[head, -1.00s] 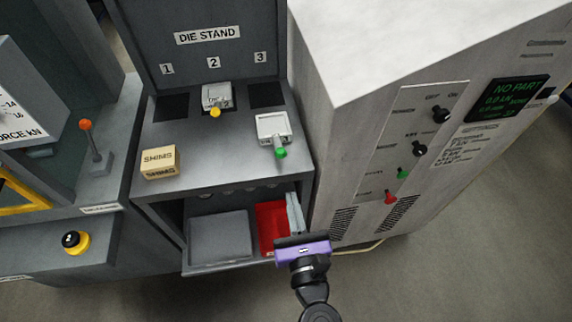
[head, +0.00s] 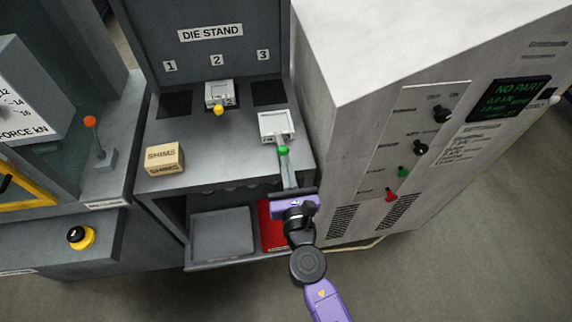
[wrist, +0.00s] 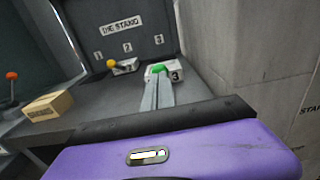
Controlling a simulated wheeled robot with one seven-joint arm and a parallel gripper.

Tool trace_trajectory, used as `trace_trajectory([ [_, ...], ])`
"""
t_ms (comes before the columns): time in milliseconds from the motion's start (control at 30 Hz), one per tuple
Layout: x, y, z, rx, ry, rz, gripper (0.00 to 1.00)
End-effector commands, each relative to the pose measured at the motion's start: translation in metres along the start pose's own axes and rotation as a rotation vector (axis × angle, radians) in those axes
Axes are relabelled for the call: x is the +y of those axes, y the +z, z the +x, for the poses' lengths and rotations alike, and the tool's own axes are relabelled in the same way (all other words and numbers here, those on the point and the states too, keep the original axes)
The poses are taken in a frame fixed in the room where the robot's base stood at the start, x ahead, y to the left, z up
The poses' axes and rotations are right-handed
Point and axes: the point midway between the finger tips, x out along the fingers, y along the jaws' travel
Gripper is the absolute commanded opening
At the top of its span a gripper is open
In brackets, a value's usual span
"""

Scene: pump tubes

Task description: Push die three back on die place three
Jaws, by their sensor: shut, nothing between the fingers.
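Die three (head: 276,126) is a pale grey block with a green knob (head: 283,149) on its near side. It sits on the die stand's top, nearer the front than die place three (head: 268,93), a dark pad under the label 3. The pad looks bare, with a gap of grey top between it and the die. In the wrist view die three (wrist: 176,77) shows its number 3. My gripper (head: 285,159) is shut and empty, its fingers pointing at the green knob. The fingertips are at the knob; I cannot tell whether they touch it.
A second die (head: 219,92) with a yellow knob sits at place 2. Place 1 (head: 175,105) is a bare dark pad. A shims box (head: 165,158) stands at the front left. A grey machine cabinet (head: 350,130) rises close on the right. A red tray (head: 270,228) lies below.

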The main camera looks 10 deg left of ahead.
Motion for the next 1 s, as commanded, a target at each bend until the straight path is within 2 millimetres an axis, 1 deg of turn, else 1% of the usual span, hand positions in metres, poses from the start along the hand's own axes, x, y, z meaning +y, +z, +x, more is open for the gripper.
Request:
trace_trajectory([
  [67, 0.0, 0.0, 0.002, -0.001, 0.0, 0.0, 0.0],
  [167, 0.0, 0.0, 0.012, -0.001, -0.001, 0.0, 0.0],
  [267, -0.001, 0.0, 0.032, -0.003, -0.002, 0.0, 0.0],
  [500, -0.001, -0.002, 0.085, -0.003, -0.001, -0.001, 0.0],
  [800, -0.001, -0.003, 0.148, -0.002, -0.001, -0.001, 0.0],
  [900, 0.0, -0.003, 0.164, -0.002, 0.0, -0.001, 0.0],
  [1000, 0.0, -0.002, 0.175, -0.001, 0.0, 0.0, 0.0],
])
